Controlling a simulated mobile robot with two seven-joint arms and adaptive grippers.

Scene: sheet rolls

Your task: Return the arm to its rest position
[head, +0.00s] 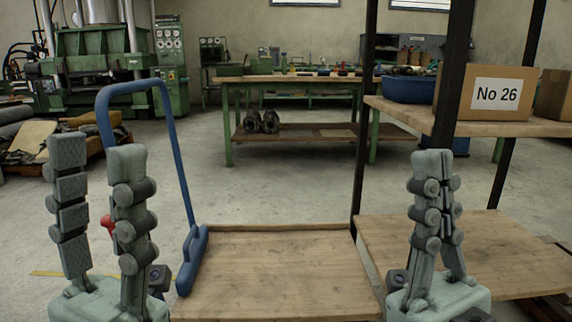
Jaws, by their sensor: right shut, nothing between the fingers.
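My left gripper (98,165) stands upright at the lower left with its two fingers wide apart and nothing between them. My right gripper (440,172) stands upright at the lower right, in front of the shelf, with its fingers together and nothing held. Both grippers point up. The upper parts of the arms are out of the picture.
A wooden cart (275,275) with a blue handle (180,150) stands low between the grippers. A shelf rack (500,125) with dark posts is behind my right gripper, bearing a "No 26" box (465,102) and a blue bin (408,90). A workbench (290,80) is further back.

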